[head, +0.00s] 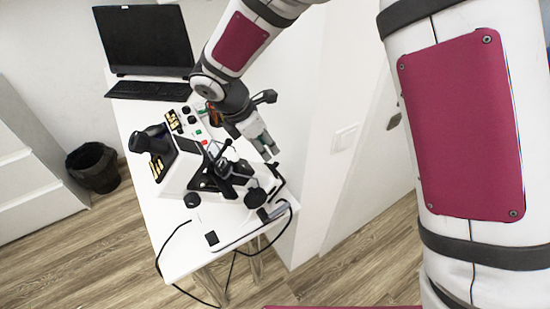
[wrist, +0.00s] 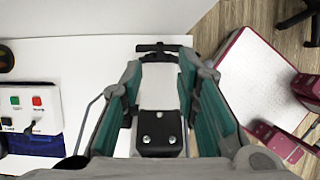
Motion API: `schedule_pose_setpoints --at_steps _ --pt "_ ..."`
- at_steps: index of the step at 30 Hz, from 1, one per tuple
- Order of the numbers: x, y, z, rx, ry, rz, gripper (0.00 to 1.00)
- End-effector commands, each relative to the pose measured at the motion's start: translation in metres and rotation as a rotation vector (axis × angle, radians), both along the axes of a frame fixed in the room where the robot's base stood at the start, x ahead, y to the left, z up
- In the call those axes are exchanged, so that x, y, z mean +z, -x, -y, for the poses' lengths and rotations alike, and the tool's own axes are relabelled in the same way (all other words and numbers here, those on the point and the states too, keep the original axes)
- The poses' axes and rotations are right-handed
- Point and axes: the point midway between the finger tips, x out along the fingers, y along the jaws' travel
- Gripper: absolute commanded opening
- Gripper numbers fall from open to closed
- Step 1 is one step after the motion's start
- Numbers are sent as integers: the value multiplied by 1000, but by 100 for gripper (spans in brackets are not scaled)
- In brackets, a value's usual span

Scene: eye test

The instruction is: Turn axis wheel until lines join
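The eye test instrument (head: 178,178) stands on the white table, with a white body, a dark eyepiece end at the left and black knobs and arms at the right. I cannot tell which round part is the axis wheel, and the lines do not show in either view. My gripper (head: 268,150) is above the instrument's right end. In the wrist view, my gripper (wrist: 159,78) is open, its teal-padded fingers apart. Between them in the picture is a white part with a black, screwed end piece (wrist: 159,132); I cannot tell its depth or any contact.
A monitor (head: 145,38) and keyboard (head: 150,90) stand at the table's far end. A control box (wrist: 32,108) with red and green buttons is at the left in the wrist view. A black cable (head: 172,246) hangs off the front edge. A dark bin (head: 92,167) stands on the floor.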

Motion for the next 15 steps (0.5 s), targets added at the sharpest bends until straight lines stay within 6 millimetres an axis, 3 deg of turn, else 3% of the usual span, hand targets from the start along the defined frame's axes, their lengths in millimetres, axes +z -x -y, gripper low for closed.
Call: schedule_pose_setpoints --at_steps 6,15 --pt "-39 -8 14 -2 2 -3 29" --pt "-70 -16 25 -2 0 0 29"
